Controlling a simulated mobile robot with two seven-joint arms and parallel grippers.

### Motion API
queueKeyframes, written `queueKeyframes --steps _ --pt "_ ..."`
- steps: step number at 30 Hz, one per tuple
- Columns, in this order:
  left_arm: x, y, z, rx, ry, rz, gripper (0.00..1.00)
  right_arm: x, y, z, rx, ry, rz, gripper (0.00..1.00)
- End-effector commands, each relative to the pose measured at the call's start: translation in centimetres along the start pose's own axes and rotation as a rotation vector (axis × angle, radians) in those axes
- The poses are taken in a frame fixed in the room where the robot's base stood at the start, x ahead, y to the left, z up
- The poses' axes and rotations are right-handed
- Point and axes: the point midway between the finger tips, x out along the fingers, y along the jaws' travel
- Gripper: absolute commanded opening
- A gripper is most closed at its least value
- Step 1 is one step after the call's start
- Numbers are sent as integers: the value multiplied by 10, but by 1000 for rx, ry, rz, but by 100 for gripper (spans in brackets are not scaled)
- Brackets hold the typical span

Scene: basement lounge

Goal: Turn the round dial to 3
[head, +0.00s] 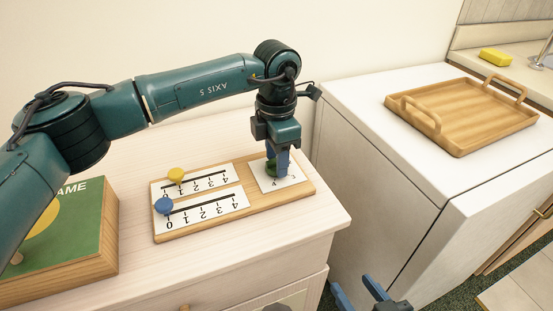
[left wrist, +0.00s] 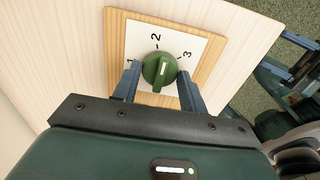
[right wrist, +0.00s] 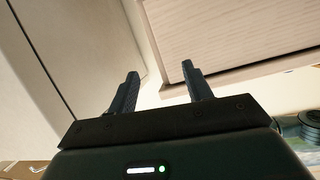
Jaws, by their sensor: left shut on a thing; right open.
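The round green dial (left wrist: 160,70) sits on a white card with the numbers 1, 2 and 3, on the right end of a wooden board (head: 235,208). Its white line points upward in the left wrist view, close to the 2; the exact reading is hard to tell. My left gripper (left wrist: 155,85) points down over the board with one finger on each side of the dial, shut on it. In the head view the fingers partly hide the dial (head: 271,169). My right gripper (head: 357,290) is open and empty, low in front of the cabinets.
The board also carries a yellow slider knob (head: 176,175) and a blue slider knob (head: 164,206) on numbered scales. A green game box (head: 85,235) lies at the left. A wooden tray (head: 460,117) stands on the white cabinet at the right, with a yellow sponge (head: 495,57) behind it.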

Motion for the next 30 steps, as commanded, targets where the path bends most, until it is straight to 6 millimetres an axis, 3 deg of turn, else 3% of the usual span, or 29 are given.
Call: queueKeyframes --steps 18,30 --pt "0 0 0 570 -2 2 20 -7 5 -3 -19 44 11 50" --pt "-1 0 0 807 -2 2 20 -8 6 -4 -23 57 14 50"
